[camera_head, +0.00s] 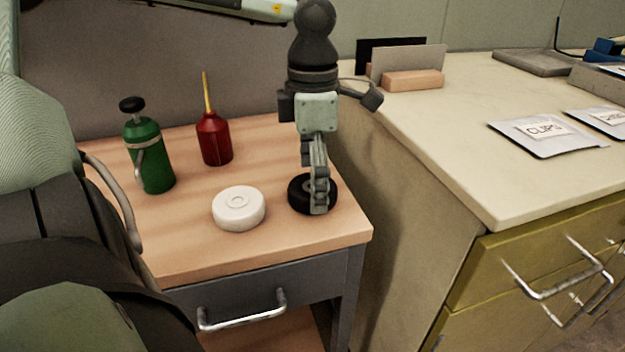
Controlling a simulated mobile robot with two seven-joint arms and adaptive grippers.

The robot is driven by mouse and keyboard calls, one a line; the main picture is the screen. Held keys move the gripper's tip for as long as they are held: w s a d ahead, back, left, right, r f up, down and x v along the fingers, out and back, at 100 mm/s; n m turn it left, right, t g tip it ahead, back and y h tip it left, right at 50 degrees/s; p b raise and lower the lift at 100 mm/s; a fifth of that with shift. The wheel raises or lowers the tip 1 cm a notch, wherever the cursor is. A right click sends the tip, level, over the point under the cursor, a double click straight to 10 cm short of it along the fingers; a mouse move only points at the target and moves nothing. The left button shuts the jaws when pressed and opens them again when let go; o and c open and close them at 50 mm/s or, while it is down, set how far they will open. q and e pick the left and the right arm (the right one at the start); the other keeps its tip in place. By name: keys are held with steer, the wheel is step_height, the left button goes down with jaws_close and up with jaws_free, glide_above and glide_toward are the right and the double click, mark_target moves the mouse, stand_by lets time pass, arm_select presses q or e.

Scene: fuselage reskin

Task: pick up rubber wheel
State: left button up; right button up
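A black wheel (299,196), which looks like the rubber wheel, lies flat on the wooden top of a small cabinet, near its right edge. My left gripper (319,198) points straight down over this wheel. Its near finger covers the wheel's middle and front right part. The fingers line up one behind the other, so the gap between them is hidden and I cannot tell whether they grip the wheel. A white wheel-like disc (238,208) lies just left of the black wheel, apart from it. My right gripper is not in view.
A red oil bottle (214,139) with a yellow spout and a green sprayer (149,157) stand at the back left of the wooden top (190,252). A higher cream counter (470,150) stands close on the right, with labelled bags (545,131).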

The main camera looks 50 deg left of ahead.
arm_select(q)
steer(key=c, duration=1.4)
steer(key=shift+c, duration=0.2)
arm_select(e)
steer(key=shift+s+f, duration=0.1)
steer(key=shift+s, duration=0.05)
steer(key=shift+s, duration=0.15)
